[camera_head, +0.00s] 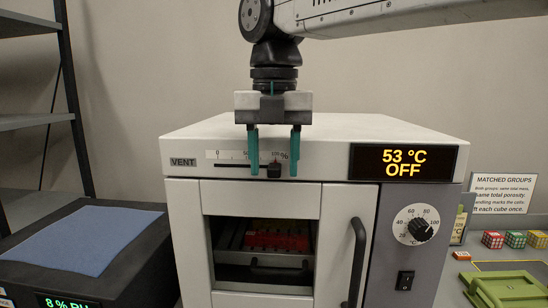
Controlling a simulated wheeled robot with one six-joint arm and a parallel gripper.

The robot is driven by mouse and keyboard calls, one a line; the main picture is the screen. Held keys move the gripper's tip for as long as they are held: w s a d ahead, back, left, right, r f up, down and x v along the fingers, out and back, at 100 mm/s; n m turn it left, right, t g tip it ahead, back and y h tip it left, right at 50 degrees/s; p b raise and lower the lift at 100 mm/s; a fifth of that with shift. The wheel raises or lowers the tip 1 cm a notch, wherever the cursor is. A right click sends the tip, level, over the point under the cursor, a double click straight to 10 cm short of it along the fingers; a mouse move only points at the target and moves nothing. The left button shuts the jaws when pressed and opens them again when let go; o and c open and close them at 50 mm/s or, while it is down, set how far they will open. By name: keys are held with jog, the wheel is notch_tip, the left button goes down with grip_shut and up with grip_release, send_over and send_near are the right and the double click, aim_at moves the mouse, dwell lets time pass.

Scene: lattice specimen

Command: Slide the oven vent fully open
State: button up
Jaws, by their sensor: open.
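The oven (182,240) is a white box with a vent strip (228,154) on its upper front, labelled VENT. A dark slot runs along it under a scale that goes from 0 at the left to 100 % at the right. The small black vent slider (274,170) sits toward the slot's right end, around the 100 mark. My gripper (274,168) points down in front of the strip with its two teal fingers open. The slider shows between the fingertips, with a gap on each side. The fingers hide parts of the scale and slot.
The oven door has a window and a black handle (356,262); a tray of red pieces shows inside. The display (403,162) reads 53 °C OFF. A dial (422,229) and a switch (405,280) are at right. A dark box with a blue cloth (85,240) stands left.

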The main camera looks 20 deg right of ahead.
aim_at(274, 167)
jog(key=shift+r, duration=3)
notch_tip(274, 167, up, 8)
